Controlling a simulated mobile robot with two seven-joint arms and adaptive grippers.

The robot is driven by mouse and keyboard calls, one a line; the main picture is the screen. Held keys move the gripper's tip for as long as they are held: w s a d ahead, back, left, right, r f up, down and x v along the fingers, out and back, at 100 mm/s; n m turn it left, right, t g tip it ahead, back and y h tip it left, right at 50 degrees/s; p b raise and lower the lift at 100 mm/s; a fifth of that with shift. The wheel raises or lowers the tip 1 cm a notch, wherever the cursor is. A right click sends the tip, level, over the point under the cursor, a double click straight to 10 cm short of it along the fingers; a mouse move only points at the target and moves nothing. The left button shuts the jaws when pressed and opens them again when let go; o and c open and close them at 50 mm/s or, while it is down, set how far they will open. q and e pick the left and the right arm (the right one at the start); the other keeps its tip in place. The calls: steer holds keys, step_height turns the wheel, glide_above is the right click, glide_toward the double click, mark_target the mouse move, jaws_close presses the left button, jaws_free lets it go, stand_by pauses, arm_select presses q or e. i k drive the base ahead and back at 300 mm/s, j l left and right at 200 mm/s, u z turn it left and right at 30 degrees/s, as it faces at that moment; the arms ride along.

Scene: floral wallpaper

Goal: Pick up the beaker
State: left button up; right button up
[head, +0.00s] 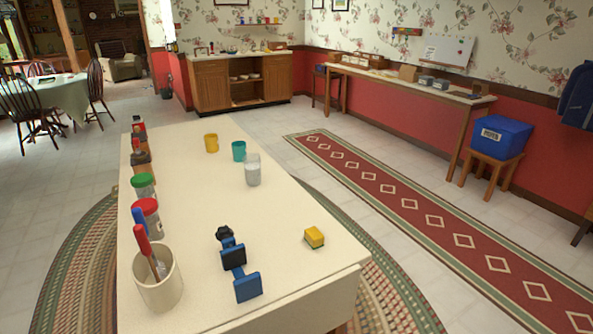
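A clear, greyish beaker (253,172) stands upright on the cream table (200,215), a little beyond its middle. A teal cup (239,151) stands close behind it to the left, and a yellow cup (211,143) stands farther back and left. Neither of my grippers is in view. Nothing is seen touching the beaker from above.
Jars with green (143,184) and red lids (147,213) and several bottles line the left edge. A blue-and-black object (238,272) and a yellow sponge (314,237) lie nearer. The table right of the beaker is clear.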

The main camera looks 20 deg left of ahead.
mark_target(253, 170)
steer(key=i+l+z, duration=0.3)
steer(key=z, duration=0.2)
steer(key=i+l+z, duration=0.35)
steer(key=z, duration=0.15)
steer(key=i+l, duration=0.15)
steer(key=i, duration=0.25)
steer(key=i+l+u, duration=0.1)
steer(key=i, duration=0.25)
steer(key=i+l+u, duration=0.1)
steer(key=i, duration=0.3)
steer(key=i+u, duration=0.15)
steer(key=u, duration=0.3)
steer(key=i+l+u, duration=0.15)
steer(key=u, duration=0.35)
steer(key=i+l+u, duration=0.15)
steer(key=u, duration=0.3)
steer(key=i+u, duration=0.1)
steer(key=u, duration=0.4)
steer(key=i+l+u, duration=0.1)
steer(key=u, duration=0.35)
steer(key=l+u, duration=0.2)
steer(key=u, duration=0.3)
steer(key=i+l+u, duration=0.1)
steer(key=u, duration=0.3)
steer(key=i+l+u, duration=0.1)
steer(key=l+u, duration=0.15)
steer(key=u, duration=0.2)
steer(key=l+u, duration=0.2)
steer(key=u, duration=0.2)
